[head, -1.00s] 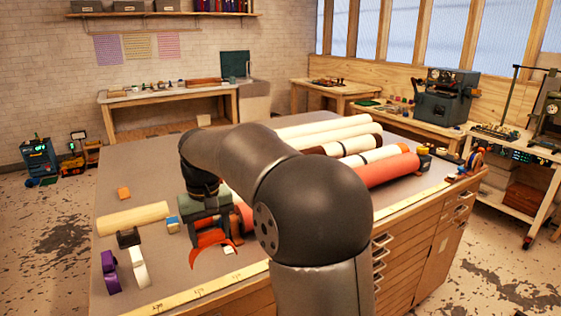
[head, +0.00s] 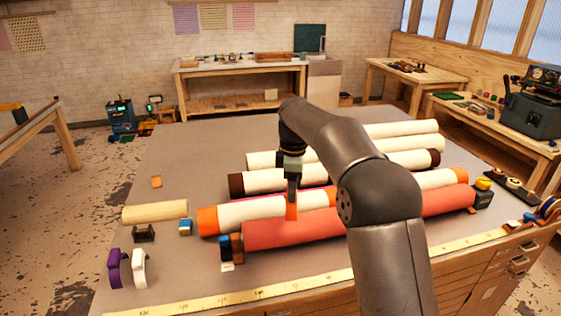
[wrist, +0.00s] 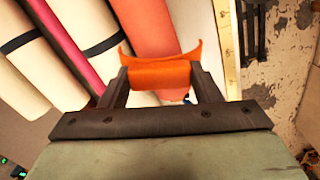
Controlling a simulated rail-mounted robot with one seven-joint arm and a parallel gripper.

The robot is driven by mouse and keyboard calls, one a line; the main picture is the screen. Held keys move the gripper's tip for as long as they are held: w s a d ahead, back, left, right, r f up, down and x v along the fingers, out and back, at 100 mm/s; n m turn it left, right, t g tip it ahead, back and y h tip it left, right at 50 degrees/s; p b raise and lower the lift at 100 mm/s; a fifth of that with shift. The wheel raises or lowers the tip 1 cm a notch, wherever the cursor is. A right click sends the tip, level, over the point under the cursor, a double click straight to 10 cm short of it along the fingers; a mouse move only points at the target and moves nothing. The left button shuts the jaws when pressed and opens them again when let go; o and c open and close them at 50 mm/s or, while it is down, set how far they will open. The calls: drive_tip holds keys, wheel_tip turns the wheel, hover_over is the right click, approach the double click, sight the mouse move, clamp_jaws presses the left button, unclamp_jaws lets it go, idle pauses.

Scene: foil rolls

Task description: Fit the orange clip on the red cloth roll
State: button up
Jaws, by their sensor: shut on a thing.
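The red cloth roll (head: 355,218) lies along the near side of the table, with a dark-and-orange end support at its left end. It also shows behind the clip in the wrist view (wrist: 147,22). My gripper (head: 291,192) is above the rolls, near the left half of the red one. It is shut on the orange clip (wrist: 160,74), a curved piece spanning both fingers in the wrist view. In the head view the clip (head: 291,211) shows nearly edge-on at the red roll's far side. I cannot tell whether it touches the roll.
A white roll with orange ends (head: 250,210) lies just behind the red one, with several more rolls beyond. A pale roll (head: 154,211), a purple clip (head: 114,268) and a white clip (head: 139,268) are at the table's left. A yellow ruler (head: 215,299) runs along the front edge.

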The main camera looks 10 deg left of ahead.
drive_tip(key=shift+w+a+f+n+b, duration=0.1)
drive_tip(key=shift+a+f+n+b, duration=0.3)
drive_tip(key=shift+a+f+n, duration=0.55)
drive_tip(key=shift+w+a+f+n+b, duration=0.1)
drive_tip(key=shift+a+f+n+b, duration=0.25)
drive_tip(key=shift+a+f+n, duration=0.55)
drive_tip(key=shift+r, duration=0.2)
drive_tip(key=shift+f, duration=0.15)
drive_tip(key=shift+f+b, duration=0.4)
drive_tip(key=shift+f, duration=0.7)
drive_tip(key=shift+f, duration=0.1)
drive_tip(key=shift+f+b, duration=0.6)
drive_tip(key=shift+f, duration=0.45)
drive_tip(key=shift+f, duration=0.15)
